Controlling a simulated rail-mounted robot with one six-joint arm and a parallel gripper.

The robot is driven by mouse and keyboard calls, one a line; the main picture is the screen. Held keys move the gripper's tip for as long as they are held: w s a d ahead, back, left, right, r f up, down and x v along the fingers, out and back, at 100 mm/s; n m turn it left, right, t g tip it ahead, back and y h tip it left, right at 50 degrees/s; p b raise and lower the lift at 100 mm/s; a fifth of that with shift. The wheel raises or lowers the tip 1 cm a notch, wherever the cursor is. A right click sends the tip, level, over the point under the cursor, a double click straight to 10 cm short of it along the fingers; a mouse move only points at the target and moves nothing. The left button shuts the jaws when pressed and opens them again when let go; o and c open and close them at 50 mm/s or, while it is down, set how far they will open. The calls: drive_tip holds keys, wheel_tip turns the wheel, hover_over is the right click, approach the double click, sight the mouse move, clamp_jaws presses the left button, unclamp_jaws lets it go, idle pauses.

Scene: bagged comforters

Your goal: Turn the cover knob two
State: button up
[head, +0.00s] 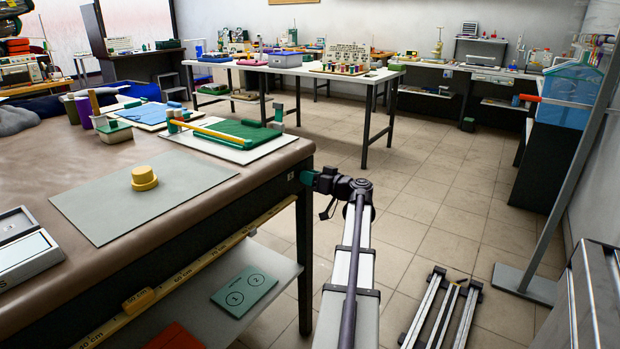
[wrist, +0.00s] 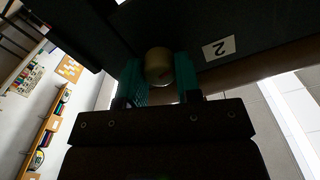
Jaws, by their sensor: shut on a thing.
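The cover knob two (wrist: 159,64) is a pale yellowish round knob on a dark surface in the wrist view. A white label with a "2" (wrist: 219,48) is beside it. My gripper (wrist: 160,80) has its two teal fingers on either side of the knob and is shut on it. In the head view my gripper (head: 308,177) is at the right end of the near table, just under the top's edge. The knob is hidden there.
The near table (head: 45,170) carries a grey mat (head: 105,205) with a yellow round piece (head: 144,178). A green card (head: 244,290) with circles marked 1 and 2 lies on the shelf below. The middle floor is clear.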

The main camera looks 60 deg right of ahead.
drive_tip(key=m, duration=2.2)
drive_tip(key=shift+f+m, duration=0.2)
drive_tip(key=shift+m, duration=0.2)
drive_tip(key=o, duration=0.9)
drive_tip(key=s, duration=1.1)
drive_tip(key=shift+d, duration=0.1)
